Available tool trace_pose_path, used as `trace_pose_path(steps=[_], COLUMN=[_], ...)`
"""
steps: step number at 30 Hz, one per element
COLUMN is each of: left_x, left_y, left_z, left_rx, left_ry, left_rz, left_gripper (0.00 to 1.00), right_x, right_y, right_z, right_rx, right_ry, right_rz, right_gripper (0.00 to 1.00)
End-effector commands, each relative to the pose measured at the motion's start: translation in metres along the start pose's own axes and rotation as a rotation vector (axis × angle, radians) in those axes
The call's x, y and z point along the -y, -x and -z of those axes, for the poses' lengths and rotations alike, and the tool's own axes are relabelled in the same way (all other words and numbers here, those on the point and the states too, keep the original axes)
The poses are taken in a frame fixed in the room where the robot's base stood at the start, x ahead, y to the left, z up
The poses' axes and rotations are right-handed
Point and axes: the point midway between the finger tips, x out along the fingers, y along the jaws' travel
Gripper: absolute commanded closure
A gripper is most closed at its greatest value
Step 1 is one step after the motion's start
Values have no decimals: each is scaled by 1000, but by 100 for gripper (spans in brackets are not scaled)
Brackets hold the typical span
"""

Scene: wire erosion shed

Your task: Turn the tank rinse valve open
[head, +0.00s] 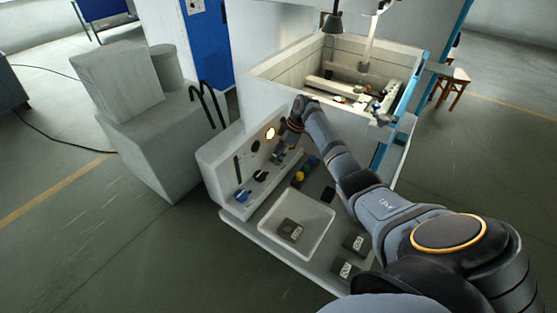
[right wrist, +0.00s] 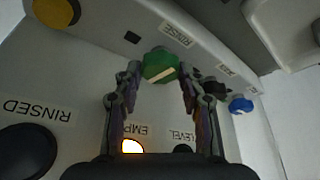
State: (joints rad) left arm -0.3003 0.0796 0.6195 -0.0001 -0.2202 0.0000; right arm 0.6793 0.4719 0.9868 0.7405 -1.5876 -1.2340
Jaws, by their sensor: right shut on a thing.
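A green valve knob (right wrist: 160,66) with a pale pointer bar stands on the white control panel (right wrist: 75,75). My right gripper (right wrist: 157,78) has one finger on each side of the knob and is shut on it. The bar lies slightly tilted from level in the right wrist view. In the head view my right gripper (head: 283,156) is at the panel (head: 218,163) and hides the green knob. My left gripper is not in view.
A blue knob (head: 242,196) and a black knob (head: 260,176) stand near my right gripper. A lit amber lamp (head: 270,134) is above. A white tray (head: 268,232) holds a grey block (head: 290,229). The open tank (head: 290,62) is behind.

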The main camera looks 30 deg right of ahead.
Motion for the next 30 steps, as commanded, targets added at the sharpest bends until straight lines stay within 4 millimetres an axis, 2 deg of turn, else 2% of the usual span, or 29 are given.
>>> trace_pose_path(steps=[1,9,28,29,30], left_x=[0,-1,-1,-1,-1], left_y=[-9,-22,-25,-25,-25], left_z=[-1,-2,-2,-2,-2], left_rx=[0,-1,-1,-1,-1], left_ry=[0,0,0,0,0], left_rz=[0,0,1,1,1], left_gripper=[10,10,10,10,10], right_x=[-1,-2,-2,-2,-2], right_y=[-4,-2,0,0,0], right_z=[-2,-1,-1,-1,-1], right_rx=[0,2,3,3,3], right_ry=[24,132,172,172,171], right_rz=[9,54,71,71,71], right_gripper=[91,91,91,57,51])
